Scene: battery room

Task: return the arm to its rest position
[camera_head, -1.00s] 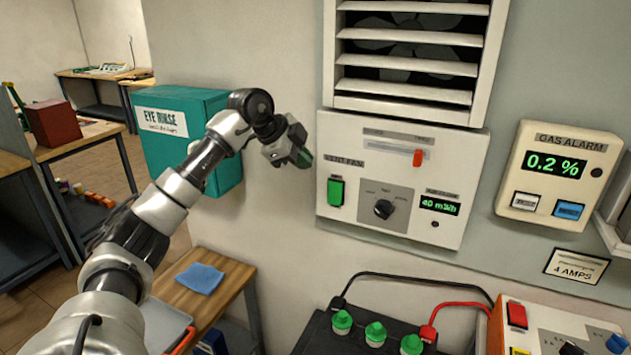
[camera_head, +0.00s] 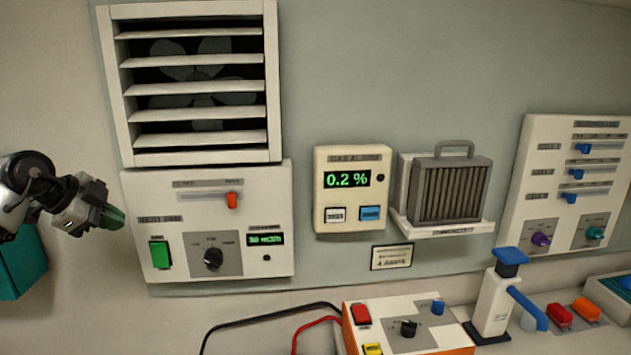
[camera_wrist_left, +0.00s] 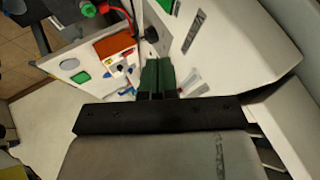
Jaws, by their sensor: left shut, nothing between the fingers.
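My left gripper (camera_head: 112,216) is at the left edge of the head view, with green fingertips pointing right. It is shut and empty. It is just left of the vent fan panel (camera_head: 213,190), near the green switch (camera_head: 160,254); I cannot tell whether it touches the panel. In the left wrist view the two green fingers (camera_wrist_left: 157,76) are together with nothing between them. Most of my left arm is outside the head view. My right gripper does not show.
A louvred fan vent (camera_head: 190,85) is above the panel. A gas alarm (camera_head: 352,190) reads 0.2 %. A grey finned unit (camera_head: 450,190) sits on a shelf. Below are an orange and white box (camera_head: 408,325) and a white bottle (camera_head: 493,303). A teal eye rinse box (camera_head: 22,262) is at lower left.

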